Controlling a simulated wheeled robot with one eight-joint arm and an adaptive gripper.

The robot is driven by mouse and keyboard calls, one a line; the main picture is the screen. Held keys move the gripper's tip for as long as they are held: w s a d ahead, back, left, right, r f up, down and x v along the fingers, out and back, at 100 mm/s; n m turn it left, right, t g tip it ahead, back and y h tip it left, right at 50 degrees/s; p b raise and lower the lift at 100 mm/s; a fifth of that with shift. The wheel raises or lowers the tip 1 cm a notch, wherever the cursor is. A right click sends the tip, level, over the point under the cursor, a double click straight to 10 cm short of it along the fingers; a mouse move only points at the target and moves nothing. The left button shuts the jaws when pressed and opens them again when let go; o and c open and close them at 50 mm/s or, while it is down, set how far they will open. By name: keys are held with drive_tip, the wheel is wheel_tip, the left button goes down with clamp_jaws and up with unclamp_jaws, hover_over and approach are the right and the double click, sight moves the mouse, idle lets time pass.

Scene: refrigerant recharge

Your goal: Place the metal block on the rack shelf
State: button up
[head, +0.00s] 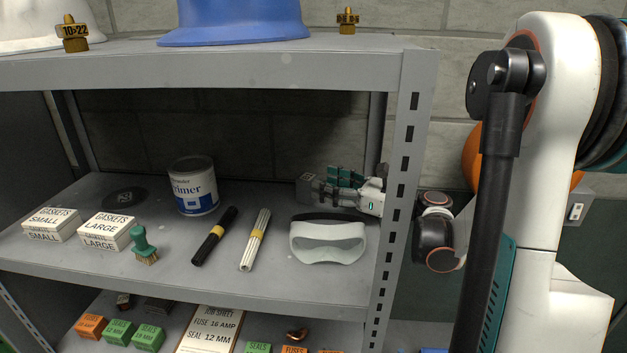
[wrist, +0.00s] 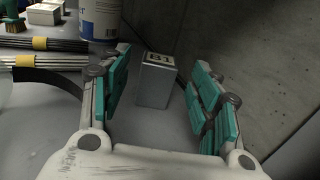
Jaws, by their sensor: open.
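My gripper (head: 335,187) reaches in from the right, past the rack's post, low over the shelf. In the wrist view my gripper (wrist: 162,72) is open, with teal-padded fingers spread to either side of the block and visible gaps between. The block's lower part is partly hidden by the fingers in the head view.
White goggles (head: 328,241) lie just in front of my gripper. The perforated post (head: 400,200) is close to my arm.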

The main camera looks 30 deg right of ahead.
drive_tip(key=v, duration=0.6)
